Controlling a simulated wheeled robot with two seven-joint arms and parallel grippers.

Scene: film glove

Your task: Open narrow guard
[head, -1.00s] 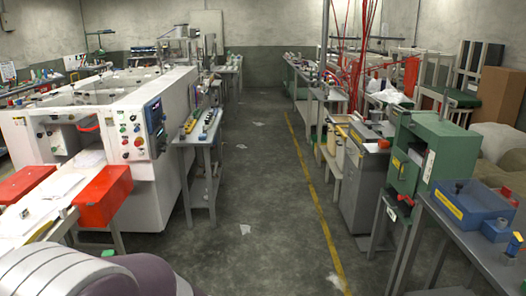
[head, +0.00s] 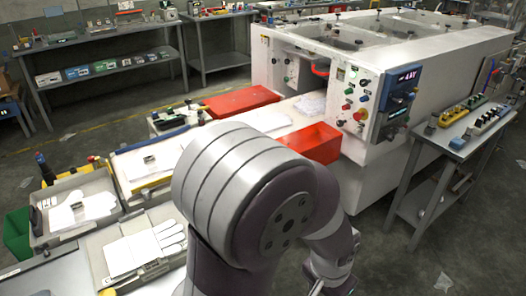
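A large white machine (head: 430,50) stands at the upper right in the head view. Its front has an opening with a red curved part (head: 320,68) inside. Two red box-like covers flank the white feed bed in front: the far one (head: 240,101) and the near one (head: 314,143). I cannot tell which part is the narrow guard. My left arm crosses the middle of the view. Its gripper (head: 338,286) shows only partly at the bottom edge, below the machine, apart from the covers; its fingers are cut off. My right gripper is not in view.
A control panel (head: 362,100) with buttons is on the machine front. A side table (head: 455,140) with switch strips stands at right. Trays with white gloves (head: 140,246) lie at lower left. A shelf bench (head: 100,60) stands behind.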

